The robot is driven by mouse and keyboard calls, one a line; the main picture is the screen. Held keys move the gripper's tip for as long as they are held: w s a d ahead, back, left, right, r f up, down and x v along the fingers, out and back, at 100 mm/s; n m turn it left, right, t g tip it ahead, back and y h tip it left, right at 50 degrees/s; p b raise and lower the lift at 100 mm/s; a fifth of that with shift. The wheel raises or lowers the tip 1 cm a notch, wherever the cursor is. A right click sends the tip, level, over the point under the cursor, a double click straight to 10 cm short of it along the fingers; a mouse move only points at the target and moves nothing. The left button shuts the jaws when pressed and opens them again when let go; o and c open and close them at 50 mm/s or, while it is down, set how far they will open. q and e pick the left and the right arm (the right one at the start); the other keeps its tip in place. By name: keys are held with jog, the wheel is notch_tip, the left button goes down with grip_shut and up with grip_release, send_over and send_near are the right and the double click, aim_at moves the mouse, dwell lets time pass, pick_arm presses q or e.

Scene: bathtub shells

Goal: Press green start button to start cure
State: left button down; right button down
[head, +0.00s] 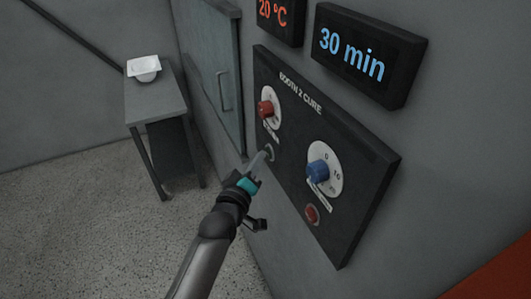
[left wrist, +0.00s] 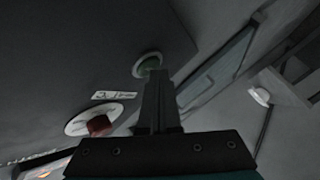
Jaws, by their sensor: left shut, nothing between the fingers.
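The dark control panel (head: 283,176), marked "BOOTH 2 CURE", is on the grey wall. In the left wrist view the green button (left wrist: 149,66) sits in a pale ring, just beyond my fingertips. In the head view my left gripper (head: 263,156) points at the round button spot below the red knob and partly covers it. My left gripper is shut and empty, its fingers together in the left wrist view (left wrist: 157,85). I cannot tell whether the tips touch the button. My right gripper is not in view.
The panel also carries a red knob (head: 265,107), a blue knob (head: 318,171) and a red button (head: 312,214). Displays above read "20 °C" (head: 278,14) and "30 min" (head: 352,54). A door with a handle (head: 224,92) is left of the panel. A white shell (head: 144,67) stands on a grey table (head: 158,103).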

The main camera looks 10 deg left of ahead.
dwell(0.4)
pick_arm(q)
jog(key=shift+s+a+p, duration=0.35)
jog(key=shift+s+a, duration=0.1)
jog(key=shift+a, duration=0.2)
jog(key=shift+s+a+p, duration=0.3)
jog(key=shift+s+a, duration=0.4)
jog(key=shift+a, duration=0.35)
jog(key=shift+s+a+p, duration=0.3)
jog(key=shift+s+a, duration=0.4)
jog(key=shift+a, duration=0.35)
